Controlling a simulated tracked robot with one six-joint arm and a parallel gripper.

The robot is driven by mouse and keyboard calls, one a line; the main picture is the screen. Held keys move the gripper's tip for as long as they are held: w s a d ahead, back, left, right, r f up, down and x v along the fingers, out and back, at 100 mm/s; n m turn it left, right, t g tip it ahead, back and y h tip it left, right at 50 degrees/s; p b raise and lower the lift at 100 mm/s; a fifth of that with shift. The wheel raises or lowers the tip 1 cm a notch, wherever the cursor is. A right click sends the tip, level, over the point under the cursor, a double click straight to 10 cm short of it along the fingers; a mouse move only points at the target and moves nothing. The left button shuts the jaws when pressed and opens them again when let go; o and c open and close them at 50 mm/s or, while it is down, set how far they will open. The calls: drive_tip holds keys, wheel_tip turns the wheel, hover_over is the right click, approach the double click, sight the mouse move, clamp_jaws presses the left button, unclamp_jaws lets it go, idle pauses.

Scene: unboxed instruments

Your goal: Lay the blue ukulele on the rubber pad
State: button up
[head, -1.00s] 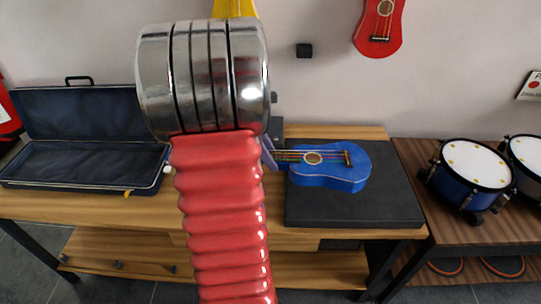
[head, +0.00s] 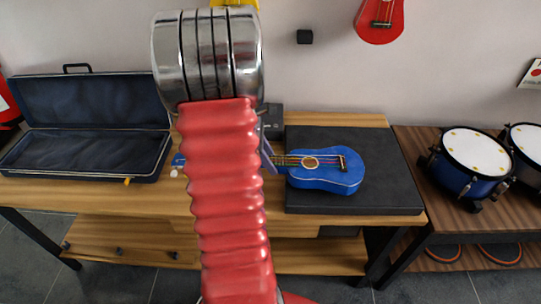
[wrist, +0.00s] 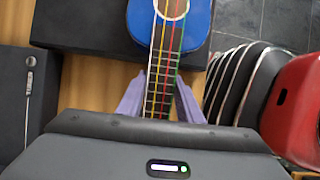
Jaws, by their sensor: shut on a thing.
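The blue ukulele (head: 327,178) lies face up, level, with its body over the black rubber pad (head: 387,190) on the wooden table. Its neck runs left off the pad and passes behind my red arm; the blue head end shows left of the arm. I cannot tell for sure whether the body touches the pad. In the wrist view my gripper (wrist: 160,100) has its purple fingers on both sides of the neck, shut on it. The ukulele body (wrist: 190,25) and the pad (wrist: 75,25) show beyond. My gripper is mostly hidden by my arm in the head view.
An open dark instrument case (head: 80,155) stands at the left of the table (head: 240,207). Drums (head: 470,160) stand on a separate table at the right. A red ukulele (head: 380,18) hangs on the wall. The pad's right part is clear.

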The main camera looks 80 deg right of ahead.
drive_tip(key=shift+f, duration=1.15)
drive_tip(key=shift+s+f, duration=0.1)
drive_tip(key=shift+f, duration=0.2)
idle(1.2)
drive_tip(key=o, duration=1.2)
drive_tip(key=v, duration=1.3)
drive_tip(key=shift+w+r, duration=0.2)
drive_tip(key=shift+r, duration=0.1)
drive_tip(key=shift+m, duration=0.3)
